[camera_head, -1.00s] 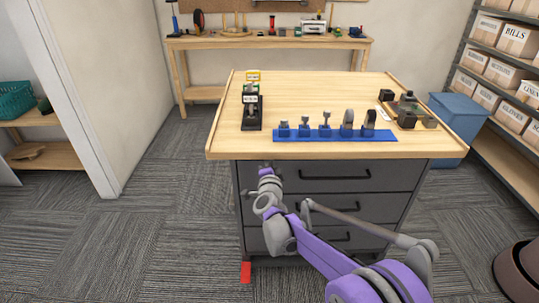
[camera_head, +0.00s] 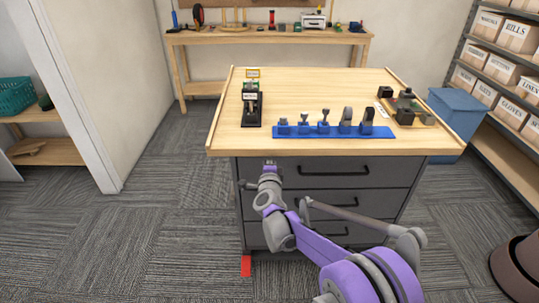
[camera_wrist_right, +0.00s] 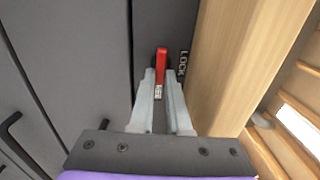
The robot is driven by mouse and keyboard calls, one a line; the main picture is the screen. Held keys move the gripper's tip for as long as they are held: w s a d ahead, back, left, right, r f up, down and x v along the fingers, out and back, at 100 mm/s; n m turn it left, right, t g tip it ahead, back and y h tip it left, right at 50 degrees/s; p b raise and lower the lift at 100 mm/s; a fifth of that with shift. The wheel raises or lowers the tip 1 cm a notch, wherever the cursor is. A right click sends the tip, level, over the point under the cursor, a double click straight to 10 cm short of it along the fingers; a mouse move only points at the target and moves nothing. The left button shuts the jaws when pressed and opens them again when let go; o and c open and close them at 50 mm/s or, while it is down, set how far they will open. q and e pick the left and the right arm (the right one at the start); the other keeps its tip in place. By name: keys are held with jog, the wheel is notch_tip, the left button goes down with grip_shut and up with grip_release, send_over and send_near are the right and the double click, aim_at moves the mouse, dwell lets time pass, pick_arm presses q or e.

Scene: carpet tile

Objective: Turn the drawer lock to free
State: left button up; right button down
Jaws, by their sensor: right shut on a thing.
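The drawer lock's red lever (camera_wrist_right: 162,58) shows in the right wrist view on the dark grey cabinet face, beside the printed word LOCK (camera_wrist_right: 184,63). My right gripper (camera_wrist_right: 160,82) is shut on the lever, with one finger on each side of it. The lever's far end sticks out past the fingertips, roughly in line with them. A small pale label shows on its near part. In the head view my right gripper (camera_head: 269,166) is at the cabinet's upper left front, just under the worktop, and it hides the lock. My left gripper is out of view.
The cabinet has a stack of drawers with dark bar handles (camera_head: 334,170). Its wooden worktop (camera_head: 310,90) overhangs the front and holds a blue tool rack (camera_head: 335,132), a black device (camera_head: 251,104) and a parts tray (camera_head: 408,108). Carpet to the left is clear.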

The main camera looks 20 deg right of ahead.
jog(key=c, duration=0.9)
grip_release()
jog(key=v, duration=1.1)
jog(key=shift+w, duration=0.1)
